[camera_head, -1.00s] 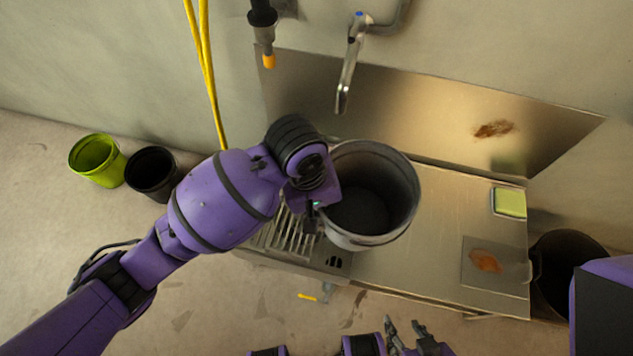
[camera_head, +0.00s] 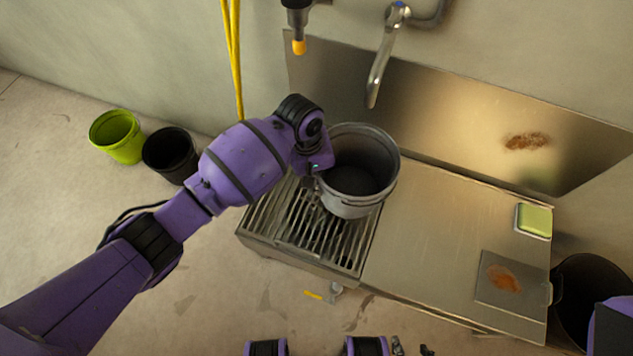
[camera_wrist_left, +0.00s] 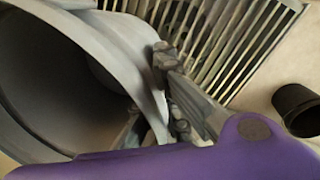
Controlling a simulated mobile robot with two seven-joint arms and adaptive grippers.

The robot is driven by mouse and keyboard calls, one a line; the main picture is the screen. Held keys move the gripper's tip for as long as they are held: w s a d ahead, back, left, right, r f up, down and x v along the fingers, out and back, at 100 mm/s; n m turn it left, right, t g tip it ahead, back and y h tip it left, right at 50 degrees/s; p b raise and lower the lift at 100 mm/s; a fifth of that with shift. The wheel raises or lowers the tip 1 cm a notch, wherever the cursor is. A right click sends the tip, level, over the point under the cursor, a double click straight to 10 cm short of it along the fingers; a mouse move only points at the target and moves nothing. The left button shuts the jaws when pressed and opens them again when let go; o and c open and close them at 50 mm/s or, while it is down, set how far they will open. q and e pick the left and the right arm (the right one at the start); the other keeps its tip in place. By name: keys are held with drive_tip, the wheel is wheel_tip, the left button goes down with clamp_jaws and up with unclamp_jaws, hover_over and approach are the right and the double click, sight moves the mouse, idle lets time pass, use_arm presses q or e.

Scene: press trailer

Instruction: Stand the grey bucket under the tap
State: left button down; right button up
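The grey bucket (camera_head: 352,205) is upright at the right part of the slatted grate, in front of and below the tap (camera_head: 381,65) in the head view. I cannot tell whether its base touches the grate. My left gripper (camera_head: 318,186) is at the bucket's left side. In the left wrist view, its fingers (camera_wrist_left: 165,98) close on the bucket's rim wall (camera_wrist_left: 110,45). My right gripper (camera_head: 412,349) shows only its fingertips at the bottom edge, apart and empty.
The grate (camera_head: 290,228) adjoins a steel drainboard (camera_head: 430,235) with a green sponge (camera_head: 534,219) and a rusty plate (camera_head: 490,290). A yellow-tipped nozzle (camera_head: 299,35) hangs left of the tap. Green (camera_head: 117,137) and black (camera_head: 171,155) buckets stand on the floor.

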use_arm(q)
drive_tip(key=shift+w+a+f, duration=0.1)
drive_tip(key=shift+w+f, duration=0.25)
drive_tip(key=shift+f, duration=0.05)
drive_tip(key=f, duration=0.1)
drive_tip(key=f+b, duration=0.2)
drive_tip(key=shift+w+a+f, duration=0.15)
drive_tip(key=shift+w+f, duration=0.15)
drive_tip(key=shift+f, duration=0.05)
use_arm(e)
drive_tip(key=shift+w+f, duration=0.85)
drive_tip(key=shift+w, duration=0.05)
drive_tip(key=shift+s, duration=0.1)
use_arm(q)
drive_tip(key=shift+f, duration=0.15)
drive_tip(key=c, duration=2)
unclamp_jaws()
use_arm(e)
drive_tip(key=shift+s+f, duration=0.15)
drive_tip(key=shift+s, duration=0.25)
